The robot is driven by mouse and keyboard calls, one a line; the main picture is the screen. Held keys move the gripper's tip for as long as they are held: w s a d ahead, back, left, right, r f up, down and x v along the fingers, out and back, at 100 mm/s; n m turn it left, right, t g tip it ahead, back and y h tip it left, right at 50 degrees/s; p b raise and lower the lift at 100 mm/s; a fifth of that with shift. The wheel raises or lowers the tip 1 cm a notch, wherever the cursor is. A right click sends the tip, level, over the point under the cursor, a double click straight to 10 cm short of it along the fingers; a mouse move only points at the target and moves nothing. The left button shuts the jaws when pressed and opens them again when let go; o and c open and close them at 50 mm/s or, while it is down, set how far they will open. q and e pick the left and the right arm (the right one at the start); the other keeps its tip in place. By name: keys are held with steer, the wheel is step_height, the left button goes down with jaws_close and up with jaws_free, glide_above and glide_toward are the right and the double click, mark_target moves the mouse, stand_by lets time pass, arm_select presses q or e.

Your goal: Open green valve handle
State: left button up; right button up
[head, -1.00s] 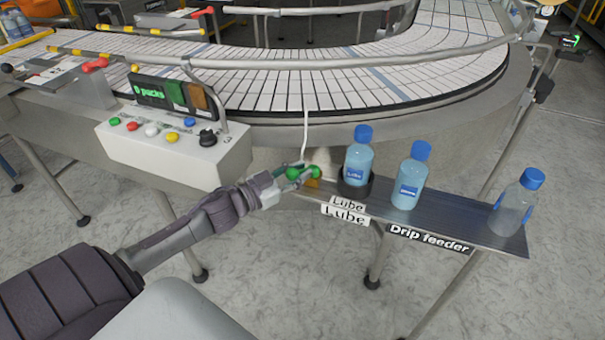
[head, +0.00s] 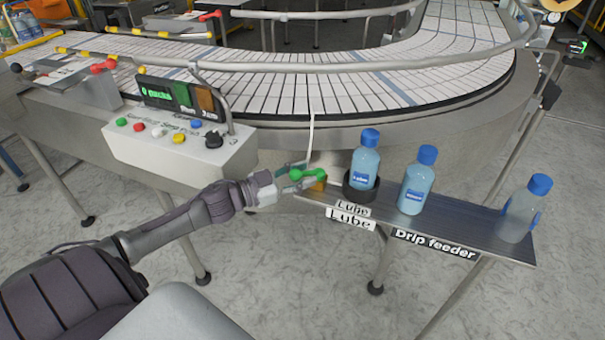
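The green valve handle (head: 318,174) is a short bar with rounded ends, at the left end of the drip feeder shelf, just left of the lube bottle. An orange-brown block (head: 318,186) sits right below it. My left gripper (head: 297,177) reaches in from the left, with its fingers around the left end of the handle. The fingers look a little apart, with the handle between them; whether they press on it is too small to tell. My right gripper is not in view.
A blue-capped lube bottle (head: 365,167) stands in a black holder (head: 360,190) close to the handle. Two more bottles (head: 415,182) (head: 524,210) stand on the shelf (head: 470,217). A button panel (head: 180,150) is above my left forearm. The conveyor (head: 330,88) curves behind.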

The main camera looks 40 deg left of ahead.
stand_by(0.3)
arm_select(q)
steer(key=v, duration=1.2)
